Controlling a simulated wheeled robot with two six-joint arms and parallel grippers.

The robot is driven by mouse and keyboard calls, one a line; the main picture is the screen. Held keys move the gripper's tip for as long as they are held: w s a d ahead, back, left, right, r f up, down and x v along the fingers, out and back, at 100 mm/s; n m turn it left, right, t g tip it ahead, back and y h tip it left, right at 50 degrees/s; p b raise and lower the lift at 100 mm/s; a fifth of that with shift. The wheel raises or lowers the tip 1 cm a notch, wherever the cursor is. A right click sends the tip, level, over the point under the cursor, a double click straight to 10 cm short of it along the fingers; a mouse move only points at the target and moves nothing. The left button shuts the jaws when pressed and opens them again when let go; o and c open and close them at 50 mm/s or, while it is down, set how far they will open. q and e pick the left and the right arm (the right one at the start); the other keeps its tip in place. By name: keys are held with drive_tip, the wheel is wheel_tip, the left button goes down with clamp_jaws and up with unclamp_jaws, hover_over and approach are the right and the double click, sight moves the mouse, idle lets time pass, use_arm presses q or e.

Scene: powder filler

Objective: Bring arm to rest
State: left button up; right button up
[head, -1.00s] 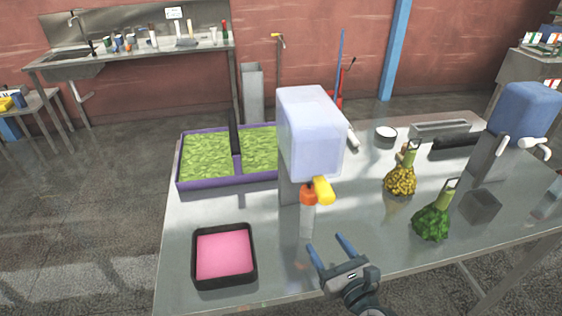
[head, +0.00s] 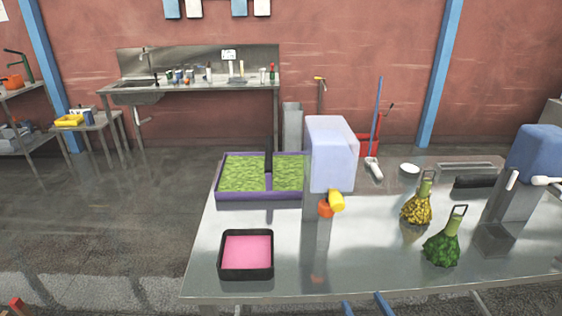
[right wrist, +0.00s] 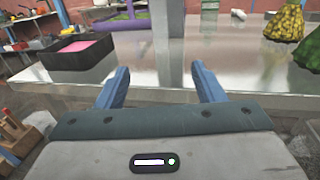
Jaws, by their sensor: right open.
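My right gripper (head: 365,304) shows only as two blue fingertips at the bottom edge of the head view, in front of the table's near edge. In the right wrist view its two fingers (right wrist: 160,86) are spread, with nothing between them. The steel table (head: 300,272) lies beyond the fingers. A powder dispenser with a pale translucent hopper (head: 331,152) and yellow and orange parts stands on it, apart from the gripper. Whether a tube stands under the orange part is unclear. My left gripper is not in view.
On the table are a black tray with pink filling (head: 246,252), a purple tray of green material (head: 243,174), a yellow bag (head: 416,208), a green bag (head: 441,247) and a blue-topped dispenser (head: 536,153). The front middle is clear. A sink counter (head: 200,88) stands behind.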

drive_tip(key=s+d+f+n+g+h, duration=0.1)
drive_tip(key=s+f+n+g, duration=0.35)
drive_tip(key=f, duration=0.95)
drive_tip(key=s+d+f+n+g+h, duration=0.1)
drive_tip(key=s+d+f+n, duration=0.1)
drive_tip(key=f+n, duration=0.8)
drive_tip(key=s+d+f+n+g+h, duration=0.1)
drive_tip(key=s+f+n+g, duration=0.15)
drive_tip(key=f, duration=1.45)
drive_tip(key=s+d+f+n+g, duration=0.2)
drive_tip(key=s+f+n, duration=0.3)
drive_tip(key=s, duration=0.5)
drive_tip(key=s+d+f+n+g+h, duration=0.1)
drive_tip(key=s+d+f+n+g, duration=0.2)
drive_tip(key=s+f+n, duration=0.3)
drive_tip(key=s+d+f+n+g, duration=0.3)
drive_tip(key=s+f, duration=0.5)
drive_tip(key=s, duration=0.6)
drive_tip(key=d+n, duration=0.1)
drive_tip(key=n, duration=0.1)
drive_tip(key=shift+s+f+n+h, duration=0.25)
drive_tip(key=shift+s+n+h, duration=0.1)
drive_tip(key=shift+n+h, duration=0.05)
